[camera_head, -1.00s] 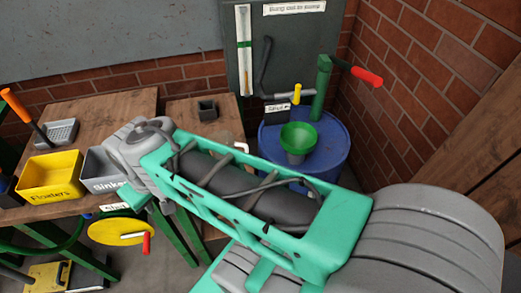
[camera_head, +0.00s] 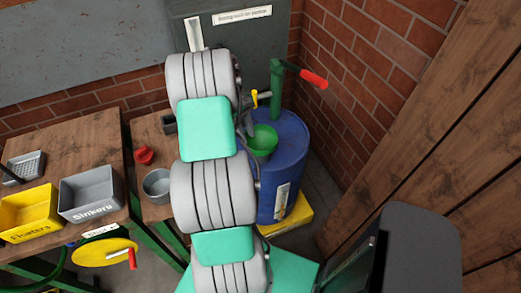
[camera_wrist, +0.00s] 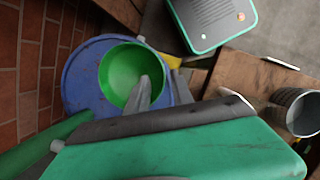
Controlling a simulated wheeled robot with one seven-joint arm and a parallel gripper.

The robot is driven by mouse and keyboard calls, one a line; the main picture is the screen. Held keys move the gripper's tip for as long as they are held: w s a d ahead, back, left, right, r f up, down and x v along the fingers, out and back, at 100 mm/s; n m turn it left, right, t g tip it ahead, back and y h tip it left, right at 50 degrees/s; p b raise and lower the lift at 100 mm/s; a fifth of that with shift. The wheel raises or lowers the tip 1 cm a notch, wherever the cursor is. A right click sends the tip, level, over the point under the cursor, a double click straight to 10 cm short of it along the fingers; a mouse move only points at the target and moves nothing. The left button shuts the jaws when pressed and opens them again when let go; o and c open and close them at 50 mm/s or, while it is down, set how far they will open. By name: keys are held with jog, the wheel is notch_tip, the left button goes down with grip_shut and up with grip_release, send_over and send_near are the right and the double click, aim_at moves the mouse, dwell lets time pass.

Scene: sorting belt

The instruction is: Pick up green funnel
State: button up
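The green funnel (camera_head: 263,141) sits on top of the blue barrel (camera_head: 290,150), just right of my arm in the head view. In the wrist view the funnel (camera_wrist: 120,68) shows as a round green bowl over the barrel's blue top (camera_wrist: 77,90). My gripper (camera_wrist: 142,84) appears there as a grey finger shape overlapping the funnel's lower right rim. Whether it touches the rim is unclear. The rest of the gripper is hidden behind my wrist, so its opening does not show. In the head view my arm hides most of the gripper.
A green pump with a red handle (camera_head: 315,78) and a yellow tap (camera_head: 262,96) stand by the barrel. Left are a grey cup (camera_head: 157,186), a red part (camera_head: 144,155), the yellow Floaters bin (camera_head: 28,212) and the grey Sinkers bin (camera_head: 92,195). Brick walls close the corner.

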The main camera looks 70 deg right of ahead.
aim_at(249, 145)
jog(key=p+x, duration=0.1)
jog(key=x, duration=0.4)
jog(key=shift+w+f, duration=0.1)
jog(key=shift+f, duration=0.2)
grip_shut()
dwell(1.0)
